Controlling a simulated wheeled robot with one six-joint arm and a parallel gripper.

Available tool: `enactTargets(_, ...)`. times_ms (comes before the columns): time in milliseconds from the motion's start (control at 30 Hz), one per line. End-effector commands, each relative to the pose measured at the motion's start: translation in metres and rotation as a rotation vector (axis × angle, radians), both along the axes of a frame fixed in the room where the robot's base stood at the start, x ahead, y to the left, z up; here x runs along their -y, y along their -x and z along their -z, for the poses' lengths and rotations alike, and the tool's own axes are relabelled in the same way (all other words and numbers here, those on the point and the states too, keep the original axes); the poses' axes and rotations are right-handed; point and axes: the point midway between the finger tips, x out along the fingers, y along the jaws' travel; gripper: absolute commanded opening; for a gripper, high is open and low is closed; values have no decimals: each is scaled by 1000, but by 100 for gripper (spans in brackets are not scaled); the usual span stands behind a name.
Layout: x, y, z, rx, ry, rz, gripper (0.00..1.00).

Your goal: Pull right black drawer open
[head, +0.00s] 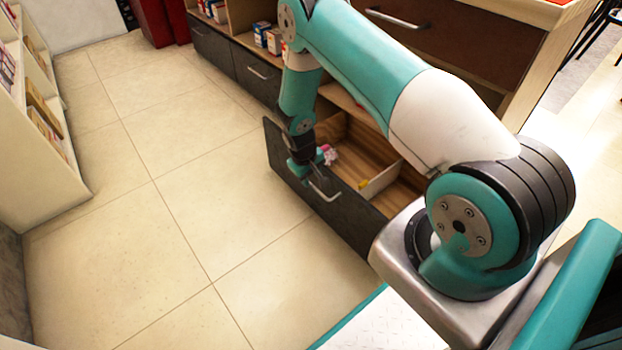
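The right black drawer (340,222) is pulled out from the wooden cabinet, so its inside shows. It has a dark front, a pale metal handle (325,191) and a light wood inside with a divider (382,182). My gripper (320,174) is at the drawer front, close by the upper part of the handle. Its fingers are small and partly hidden, so I cannot tell whether they are shut on the handle or only beside it. A pink and white item (329,154) and a small yellow item (363,184) lie in the drawer. My arm hides part of its right side.
Closed dark drawers (258,76) continue along the cabinet to the far left. Small boxes (268,38) stand on the shelves above. A pale shelf unit (45,120) stands at the left. The tiled floor (150,190) in front of the drawer is clear.

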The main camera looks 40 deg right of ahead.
Motion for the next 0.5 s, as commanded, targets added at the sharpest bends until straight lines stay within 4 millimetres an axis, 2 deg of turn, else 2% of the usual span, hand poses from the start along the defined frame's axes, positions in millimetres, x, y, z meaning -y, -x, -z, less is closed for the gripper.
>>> enactTargets(33,-3,-1,-20,3,1,-2,37)
enactTargets(200,-11,-1,-64,3,1,-1,37)
enactTargets(400,-19,0,-107,2,1,0,37)
enactTargets(500,-22,0,-122,1,1,0,37)
